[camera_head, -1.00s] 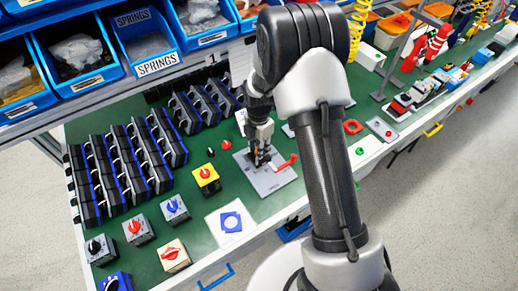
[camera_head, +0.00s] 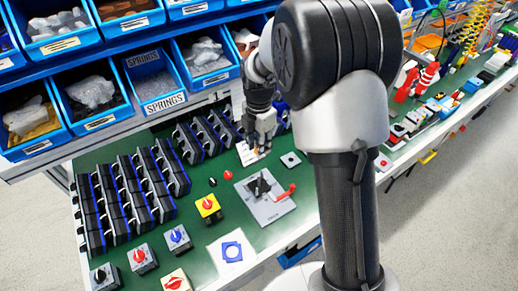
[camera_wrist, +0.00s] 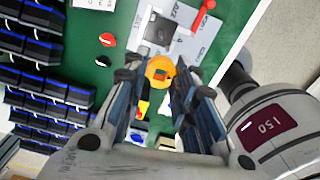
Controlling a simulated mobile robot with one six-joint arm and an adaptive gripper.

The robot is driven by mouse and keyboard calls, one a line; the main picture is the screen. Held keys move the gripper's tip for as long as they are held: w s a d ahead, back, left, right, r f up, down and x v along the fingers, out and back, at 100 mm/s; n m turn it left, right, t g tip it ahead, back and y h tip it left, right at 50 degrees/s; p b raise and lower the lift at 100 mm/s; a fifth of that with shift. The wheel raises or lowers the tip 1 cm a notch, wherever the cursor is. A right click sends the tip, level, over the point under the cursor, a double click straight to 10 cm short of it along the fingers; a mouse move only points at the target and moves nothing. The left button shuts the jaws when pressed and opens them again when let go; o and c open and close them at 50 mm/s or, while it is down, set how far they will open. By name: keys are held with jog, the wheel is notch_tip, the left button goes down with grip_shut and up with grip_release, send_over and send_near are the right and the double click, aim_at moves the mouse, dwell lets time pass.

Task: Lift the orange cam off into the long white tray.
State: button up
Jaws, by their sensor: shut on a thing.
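My gripper (camera_head: 262,147) is shut on the orange cam (camera_wrist: 160,70), which sits between the fingertips in the wrist view. The cam is clear of this plate. A white tray-like piece (camera_head: 244,155) lies behind the plate, close below my gripper and partly hidden by it. I cannot tell how high the cam is above it.
Rows of black-and-blue modules (camera_head: 120,195) stand to the left. A yellow switch box (camera_head: 208,208) and other knob boxes stand at the front left. Blue bins (camera_head: 150,80) hang above the back edge.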

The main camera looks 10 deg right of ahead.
jog(key=shift+r, duration=0.15)
notch_tip(320, 180, up, 8)
jog(key=p, duration=0.6)
jog(key=shift+r+p, duration=0.15)
jog(key=shift+p, duration=0.2)
dwell(0.8)
